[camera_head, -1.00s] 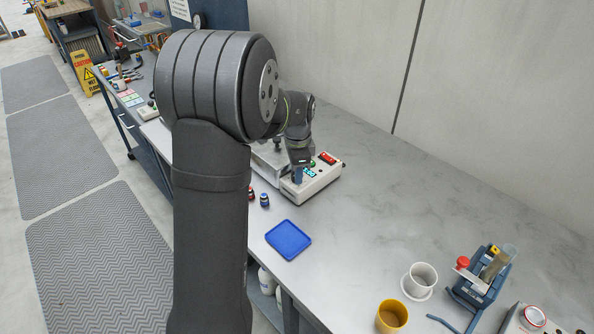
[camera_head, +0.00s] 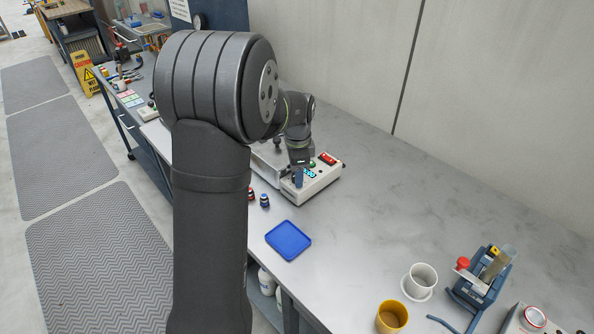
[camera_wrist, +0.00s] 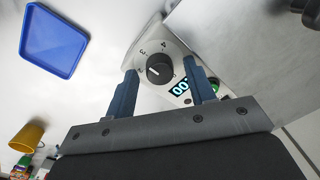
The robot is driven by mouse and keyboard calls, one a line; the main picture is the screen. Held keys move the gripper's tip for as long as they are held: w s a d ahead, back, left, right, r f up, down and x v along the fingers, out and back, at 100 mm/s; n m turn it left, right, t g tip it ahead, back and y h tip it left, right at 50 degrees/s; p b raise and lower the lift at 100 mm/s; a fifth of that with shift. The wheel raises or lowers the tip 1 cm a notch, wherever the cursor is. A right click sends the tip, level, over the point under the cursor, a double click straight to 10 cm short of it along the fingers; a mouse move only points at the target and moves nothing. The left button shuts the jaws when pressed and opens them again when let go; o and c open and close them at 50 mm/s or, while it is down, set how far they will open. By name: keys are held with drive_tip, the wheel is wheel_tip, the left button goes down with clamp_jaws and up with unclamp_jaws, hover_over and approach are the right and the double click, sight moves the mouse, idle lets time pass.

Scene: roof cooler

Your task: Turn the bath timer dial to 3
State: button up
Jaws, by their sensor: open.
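The bath timer dial (camera_wrist: 159,69) is a round black knob with a pale pointer mark, on a white panel with printed numerals around it. A 3 shows at its upper left in the wrist view; the pointer's exact setting is too small to read surely. My gripper (camera_wrist: 161,68) is open, with one blue finger on each side of the knob; I cannot tell whether either touches it. In the head view my gripper (camera_head: 298,180) is over the front of the white control box (camera_head: 322,184), hiding the dial.
A lit cyan display (camera_wrist: 181,88) and a green button (camera_wrist: 214,84) sit close to the right finger. A blue tray (camera_head: 288,240) lies in front of the box. A white cup (camera_head: 421,278) and a yellow cup (camera_head: 391,316) stand farther right. The bench between is clear.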

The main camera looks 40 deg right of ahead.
wheel_tip(320, 180, up, 17)
drive_tip(key=shift+s+a+r, duration=0.2)
drive_tip(key=shift+s+a, duration=0.05)
drive_tip(key=shift+s, duration=0.1)
drive_tip(key=shift+f, duration=0.15)
idle(0.5)
drive_tip(key=f, duration=1.7)
drive_tip(key=shift+w+d+f, duration=0.1)
drive_tip(key=shift+w+d, duration=0.1)
drive_tip(key=shift+w, duration=0.15)
